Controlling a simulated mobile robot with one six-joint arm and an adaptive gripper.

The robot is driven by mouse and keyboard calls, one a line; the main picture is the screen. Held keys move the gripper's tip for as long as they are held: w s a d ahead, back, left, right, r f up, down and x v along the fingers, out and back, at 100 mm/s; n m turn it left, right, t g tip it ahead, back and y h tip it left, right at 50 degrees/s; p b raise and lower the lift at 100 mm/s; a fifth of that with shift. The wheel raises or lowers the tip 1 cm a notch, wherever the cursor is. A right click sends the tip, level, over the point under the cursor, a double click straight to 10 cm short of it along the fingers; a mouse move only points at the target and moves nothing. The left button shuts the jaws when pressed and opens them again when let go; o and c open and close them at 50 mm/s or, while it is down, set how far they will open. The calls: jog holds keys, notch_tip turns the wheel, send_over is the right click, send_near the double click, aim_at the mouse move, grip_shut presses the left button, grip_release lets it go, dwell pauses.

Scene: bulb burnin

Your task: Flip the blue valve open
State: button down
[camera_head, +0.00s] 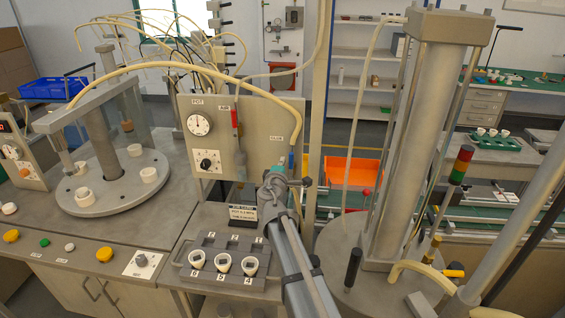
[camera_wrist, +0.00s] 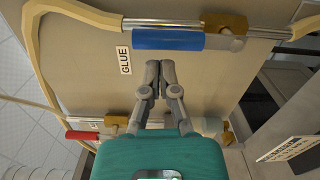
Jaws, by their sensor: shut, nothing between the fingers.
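The blue valve handle (camera_wrist: 168,39) is in the upper part of the wrist view. It lies lengthwise alongside a metal pipe, with a brass valve body (camera_wrist: 225,22) at its right end. A GLUE label (camera_wrist: 124,61) is on the panel beside it. In the head view a bit of the blue handle (camera_head: 291,161) shows, with my arm covering the area below. My gripper (camera_wrist: 159,66) is shut and empty, its fingertips just below the handle in the wrist view. I cannot tell whether they touch it. In the head view the fingertips are hard to make out.
A red-handled valve (camera_wrist: 83,135) is on the same panel (camera_head: 258,120), with its handle (camera_head: 235,118) upright in the head view. A hose (camera_head: 200,68) arches over the panel. A rack of white cups (camera_head: 222,262) stands below, and a tall column machine (camera_head: 420,130) is right.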

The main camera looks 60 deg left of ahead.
jog(key=s+d, duration=0.5)
jog(key=s, duration=0.4)
jog(key=shift+s+d, duration=0.25)
jog(key=shift+s, duration=0.15)
jog(key=shift+r, duration=0.15)
dwell(0.4)
